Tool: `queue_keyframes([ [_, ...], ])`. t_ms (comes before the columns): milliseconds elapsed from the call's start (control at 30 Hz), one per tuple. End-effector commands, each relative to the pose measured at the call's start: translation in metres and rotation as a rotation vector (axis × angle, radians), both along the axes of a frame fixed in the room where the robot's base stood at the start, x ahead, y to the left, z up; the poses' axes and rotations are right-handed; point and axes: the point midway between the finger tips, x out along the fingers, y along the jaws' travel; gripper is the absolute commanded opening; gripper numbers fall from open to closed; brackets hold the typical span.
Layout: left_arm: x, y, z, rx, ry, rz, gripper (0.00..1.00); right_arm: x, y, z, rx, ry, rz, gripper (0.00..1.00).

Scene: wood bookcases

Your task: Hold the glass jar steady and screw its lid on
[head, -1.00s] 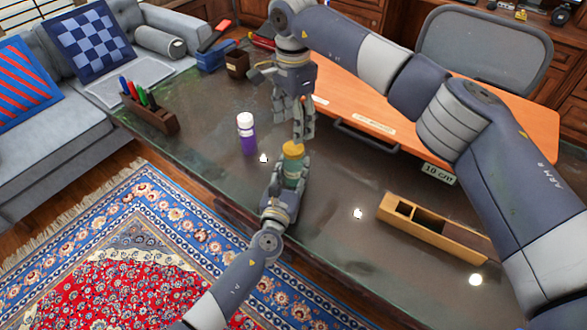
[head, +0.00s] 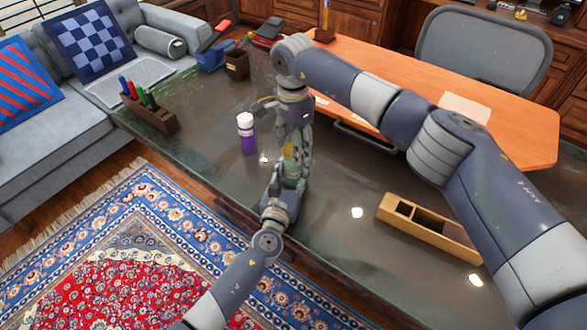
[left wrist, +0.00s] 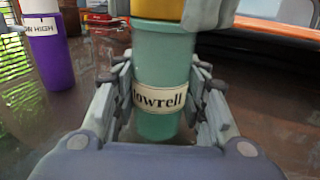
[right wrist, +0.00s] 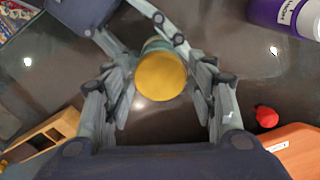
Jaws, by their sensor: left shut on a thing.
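The green glass jar (left wrist: 162,65) stands upright with a cream label, and my left gripper (left wrist: 160,112) is shut around it. The yellow lid (right wrist: 160,76) sits on top of the jar; how tightly it is screwed I cannot tell. My right gripper (right wrist: 160,90) points down over the jar, its open fingers on both sides of the lid, with small gaps showing in the right wrist view.
A purple bottle with a white cap (head: 247,134) stands left of the jar on the dark desk (head: 335,255). A wooden compartment box (head: 430,228) lies to the right. A pen holder (head: 150,110) is at the left. A small red object (right wrist: 266,117) shows in the right wrist view.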

Motion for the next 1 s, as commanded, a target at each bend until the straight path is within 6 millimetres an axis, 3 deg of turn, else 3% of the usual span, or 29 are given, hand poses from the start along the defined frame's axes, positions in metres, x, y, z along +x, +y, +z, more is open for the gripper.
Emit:
queue_keyframes([
  [33,0.0000,-0.0001,0.0000,0.000,0.000,0.000,0.00,0.0000,0.0000,0.0001,0.000,0.000,0.000,0.32],
  [100,0.0000,-0.0001,0.0000,0.000,0.000,0.000,0.00,0.0000,0.0000,0.0002,0.000,0.000,0.000,0.17],
  [133,0.0000,-0.0001,0.0000,0.000,0.000,0.000,0.00,0.0000,0.0000,0.0002,0.000,0.000,0.000,0.14],
  [433,0.0000,-0.0001,0.0001,0.000,0.000,0.000,0.00,-0.0001,-0.0003,0.0002,-0.001,0.001,-0.078,0.14],
  [1000,0.0001,0.0001,0.0001,0.000,0.000,0.001,0.00,0.0000,0.0000,-0.0007,-0.001,0.000,-1.038,0.14],
])
